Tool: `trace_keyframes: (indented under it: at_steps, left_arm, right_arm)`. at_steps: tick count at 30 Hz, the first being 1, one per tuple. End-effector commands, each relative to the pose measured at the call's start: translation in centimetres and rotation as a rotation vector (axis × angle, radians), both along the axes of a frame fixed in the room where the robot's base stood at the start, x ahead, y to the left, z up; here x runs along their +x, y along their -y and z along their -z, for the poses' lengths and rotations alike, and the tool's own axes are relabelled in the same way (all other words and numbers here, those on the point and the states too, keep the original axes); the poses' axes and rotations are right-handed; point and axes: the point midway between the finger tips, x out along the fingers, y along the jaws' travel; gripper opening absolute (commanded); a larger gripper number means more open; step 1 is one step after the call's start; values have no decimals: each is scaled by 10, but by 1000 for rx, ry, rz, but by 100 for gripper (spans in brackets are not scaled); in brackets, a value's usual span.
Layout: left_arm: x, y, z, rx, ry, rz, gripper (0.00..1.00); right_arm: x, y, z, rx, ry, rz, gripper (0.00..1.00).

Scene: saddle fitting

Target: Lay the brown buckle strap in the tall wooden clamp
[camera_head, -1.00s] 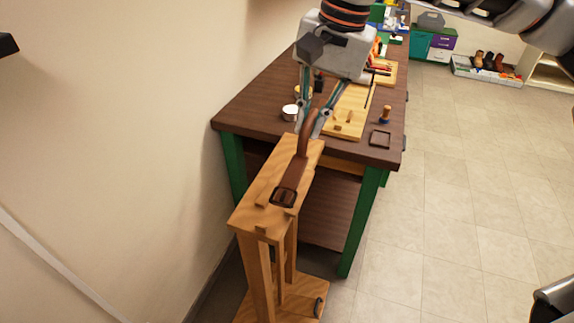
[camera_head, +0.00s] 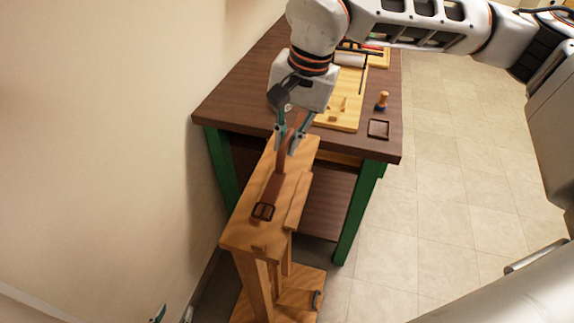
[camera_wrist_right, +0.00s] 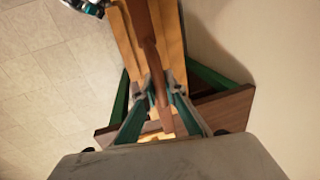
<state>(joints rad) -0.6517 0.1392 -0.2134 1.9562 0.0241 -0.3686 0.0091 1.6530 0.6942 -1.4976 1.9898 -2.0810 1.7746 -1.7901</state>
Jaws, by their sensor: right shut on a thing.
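The brown buckle strap (camera_head: 274,188) lies lengthwise along the top of the tall wooden clamp (camera_head: 236,236). Its dark buckle (camera_head: 263,211) is at the near end, over the top face. My right gripper (camera_head: 287,143) is shut on the strap's far part, above the far end of the clamp. The strap (camera_wrist_right: 150,50) runs between the fingers in the right wrist view, where the gripper (camera_wrist_right: 158,86) straddles it. My left gripper (camera_head: 172,314) shows only its fingertips at the bottom edge, apart with nothing between them. The strap's far end is partly hidden by the right gripper.
A dark-topped workbench (camera_head: 235,95) with green legs stands behind the clamp. A wooden board (camera_head: 345,120), a small dark square tray (camera_head: 378,129) and a wooden-handled tool (camera_head: 382,101) are on it. A wall is close on the left; open floor (camera_head: 440,220) is on the right.

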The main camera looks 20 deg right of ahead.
Motion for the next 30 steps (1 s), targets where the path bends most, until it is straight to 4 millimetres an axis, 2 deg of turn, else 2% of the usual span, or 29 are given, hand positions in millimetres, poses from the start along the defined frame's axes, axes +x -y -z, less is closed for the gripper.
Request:
trace_keyframes:
  at_steps: [3, 11, 19, 30]
  left_arm:
    - [5, 0, -6, -1, 12, -1, 40]
    - [7, 0, -10, -3, 19, -1, 40]
    - [6, 0, -9, -2, 15, -1, 40]
    - [3, -1, -3, -1, 6, -1, 40]
  right_arm:
    - [-1, 0, 21, 1, -1, -1, 0]
    - [0, 0, 38, 1, 1, -1, 0]
    - [-1, 0, 74, 0, -1, 0, 0]
    - [0, 0, 79, 1, 1, -1, 0]
